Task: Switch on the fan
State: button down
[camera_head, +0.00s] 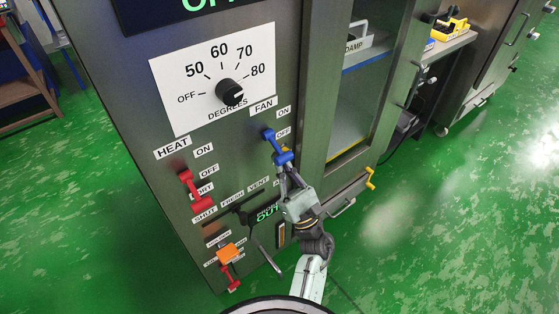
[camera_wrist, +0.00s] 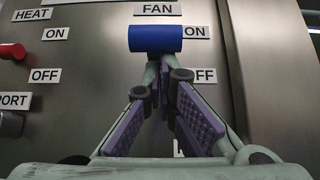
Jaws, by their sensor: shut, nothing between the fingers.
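The blue fan switch (camera_head: 276,146) is on the grey cabinet front in the head view, below the FAN label and beside the ON and OFF labels. Its handle end is lower right of its mount. In the wrist view its blue handle (camera_wrist: 155,39) lies crosswise under the FAN label, partly covering the ON label's edge. My gripper (camera_head: 284,171) is just below the handle in the head view. In the wrist view my gripper's fingertips (camera_wrist: 166,66) are together, empty, right under the handle; I cannot tell whether they touch it. The fingers hide part of the OFF label.
A red heat switch (camera_head: 196,192) is to the left of the fan switch. A degrees dial (camera_head: 229,92) is above. An orange block (camera_head: 230,254) and a red lever are lower down. A glass-fronted door (camera_head: 358,95) is to the right. Green floor is clear at right.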

aim_at(288, 157)
jog(key=shift+s+d+r+g+h, duration=0.2)
jog(key=shift+s+r+g+h, duration=0.1)
jog(key=shift+g+h, duration=0.1)
jog(key=shift+s+d+r+b, duration=0.3)
jog(key=shift+s+r+b, duration=0.1)
jog(key=shift+r+b, duration=0.15)
jog(key=shift+s+d+r, duration=0.15)
jog(key=shift+s+r, duration=0.05)
jog(key=shift+r, duration=0.15)
jog(key=shift+s+r+g+h, duration=0.1)
jog(key=shift+r+g+h, duration=0.2)
jog(key=shift+g, duration=0.2)
jog(key=shift+s+d+r, duration=0.15)
jog(key=shift+d+r, duration=0.05)
jog(key=shift+r, duration=0.2)
jog(key=shift+f, duration=0.1)
